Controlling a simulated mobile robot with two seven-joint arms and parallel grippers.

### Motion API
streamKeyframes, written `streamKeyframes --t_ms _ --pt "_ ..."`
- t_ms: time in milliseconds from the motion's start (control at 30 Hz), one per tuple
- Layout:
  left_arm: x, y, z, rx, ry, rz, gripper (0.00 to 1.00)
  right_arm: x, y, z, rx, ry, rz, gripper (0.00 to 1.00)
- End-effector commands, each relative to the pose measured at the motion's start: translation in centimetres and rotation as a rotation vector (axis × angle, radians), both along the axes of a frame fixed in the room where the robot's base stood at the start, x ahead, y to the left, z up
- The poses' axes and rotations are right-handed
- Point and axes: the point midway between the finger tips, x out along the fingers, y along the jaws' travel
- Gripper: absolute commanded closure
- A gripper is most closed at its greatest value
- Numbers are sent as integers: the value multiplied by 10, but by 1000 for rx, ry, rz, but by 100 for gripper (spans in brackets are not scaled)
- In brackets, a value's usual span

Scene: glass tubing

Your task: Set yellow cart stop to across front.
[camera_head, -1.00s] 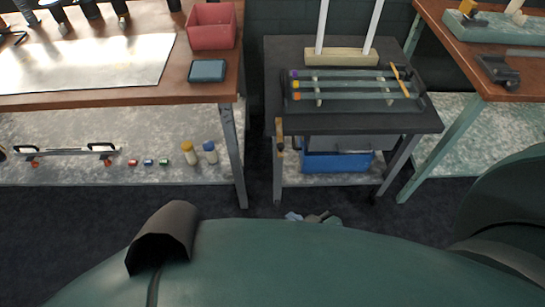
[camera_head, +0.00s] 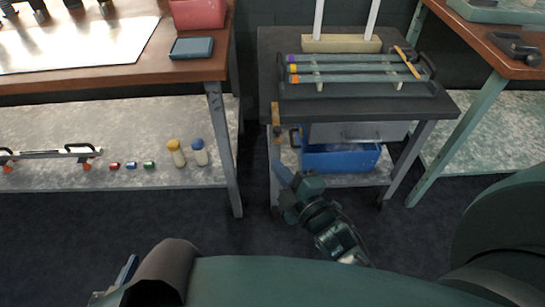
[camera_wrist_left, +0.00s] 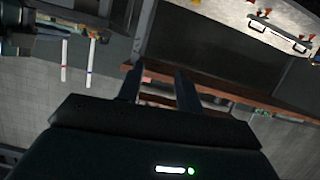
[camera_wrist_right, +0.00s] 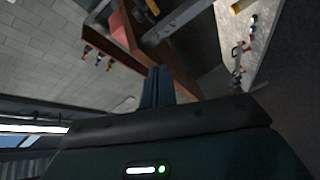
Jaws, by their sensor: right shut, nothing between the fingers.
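A yellow-tan bar (camera_head: 276,122) hangs upright at the front left corner of the dark cart (camera_head: 350,108), above the left leg; it looks like the cart stop. Its lower end is near a blue bin. My right gripper (camera_head: 281,174) is shut and empty, just below the bar, in front of the cart's left leg; I cannot tell whether it touches anything. Its closed fingers show in the right wrist view (camera_wrist_right: 158,82). My left gripper (camera_wrist_left: 158,80) is open and empty in the left wrist view.
A tray of tubes (camera_head: 350,88) with a yellow stick (camera_head: 407,62) lies on the cart top. A wooden block (camera_head: 341,44) holds two white rods. A blue bin (camera_head: 340,160) sits on the lower shelf. Benches (camera_head: 120,88) flank the cart; dark floor lies in front.

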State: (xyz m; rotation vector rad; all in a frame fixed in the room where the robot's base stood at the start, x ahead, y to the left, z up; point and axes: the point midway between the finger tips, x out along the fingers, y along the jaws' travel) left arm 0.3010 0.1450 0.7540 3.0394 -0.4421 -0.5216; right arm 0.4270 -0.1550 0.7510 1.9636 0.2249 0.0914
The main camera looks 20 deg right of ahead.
Motion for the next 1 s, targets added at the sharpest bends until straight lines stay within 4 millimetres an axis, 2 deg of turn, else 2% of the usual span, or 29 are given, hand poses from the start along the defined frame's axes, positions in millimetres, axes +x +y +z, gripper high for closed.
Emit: streamKeyframes --t_ms 33,200,533,667,767,1000 --pt "-1 0 -11 -7 -17 1 64 6 0 -11 -61 -50 2 100" --pt "-2 1 -7 -18 -46 3 64 15 1 -5 -190 -139 2 100" --pt "-2 1 -3 -18 -48 3 64 16 1 -2 -205 -148 3 100" --pt "-2 1 -4 -17 -47 2 64 22 2 -1 -203 -149 2 100" --pt "-2 1 -6 -16 -47 0 64 35 5 -1 -203 -149 2 100" --pt "-1 -1 -13 -5 -45 -8 64 84 15 2 -202 -150 3 100"
